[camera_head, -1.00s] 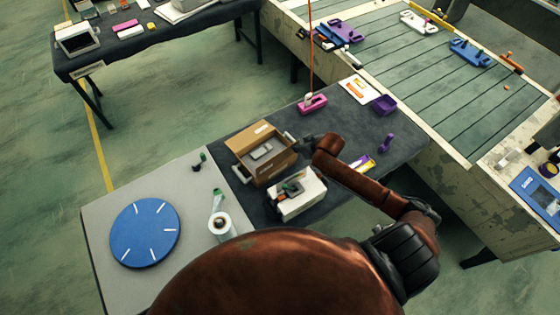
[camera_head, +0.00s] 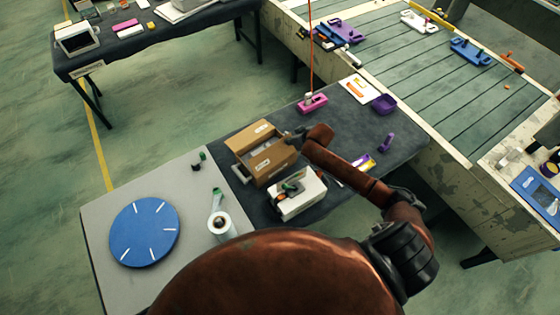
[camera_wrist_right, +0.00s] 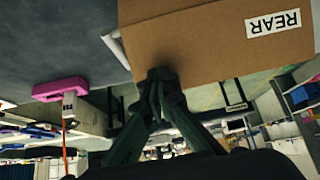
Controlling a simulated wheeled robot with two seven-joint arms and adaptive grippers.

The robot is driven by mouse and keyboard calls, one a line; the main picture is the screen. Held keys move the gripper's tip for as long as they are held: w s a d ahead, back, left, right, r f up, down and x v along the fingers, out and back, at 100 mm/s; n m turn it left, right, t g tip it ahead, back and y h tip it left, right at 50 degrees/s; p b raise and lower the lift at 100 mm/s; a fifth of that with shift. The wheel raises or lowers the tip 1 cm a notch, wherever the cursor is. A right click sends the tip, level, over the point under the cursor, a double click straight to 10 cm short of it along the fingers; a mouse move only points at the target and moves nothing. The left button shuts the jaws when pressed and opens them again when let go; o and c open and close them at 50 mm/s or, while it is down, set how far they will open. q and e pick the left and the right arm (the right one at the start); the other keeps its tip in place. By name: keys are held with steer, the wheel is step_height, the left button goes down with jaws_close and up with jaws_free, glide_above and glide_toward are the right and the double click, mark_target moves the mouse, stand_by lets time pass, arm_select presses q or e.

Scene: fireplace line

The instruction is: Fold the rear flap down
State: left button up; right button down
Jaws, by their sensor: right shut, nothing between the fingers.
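The open cardboard box (camera_head: 259,176) stands on the dark table mat, with a grey item partly visible inside. One labelled flap (camera_head: 258,130) is on its far side; another brown panel (camera_head: 275,157) leans over the right part of the opening. In the right wrist view, a cardboard flap labelled REAR (camera_wrist_right: 215,50) fills the upper middle. My right gripper (camera_head: 294,137) is at the box's right side. Its fingers (camera_wrist_right: 160,78) are closed and empty, at the flap's edge; contact is hard to judge. My left gripper is not in view.
A blue disc (camera_head: 144,233) is at the left.

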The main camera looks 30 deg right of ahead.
mark_target(285, 144)
steer(key=shift+w+a+f, duration=0.15)
steer(key=shift+w+f, duration=0.25)
steer(key=shift+w, duration=0.15)
steer(key=shift+f, duration=0.1)
steer(key=shift+b+x, duration=0.85)
steer(key=shift+x, duration=0.3)
steer(key=shift+w+f+b, duration=0.15)
steer(key=shift+f+b, duration=0.2)
steer(key=shift+f, duration=0.2)
steer(key=shift+w+f+b, duration=0.15)
steer(key=shift+f+b, duration=0.15)
steer(key=shift+f, duration=0.4)
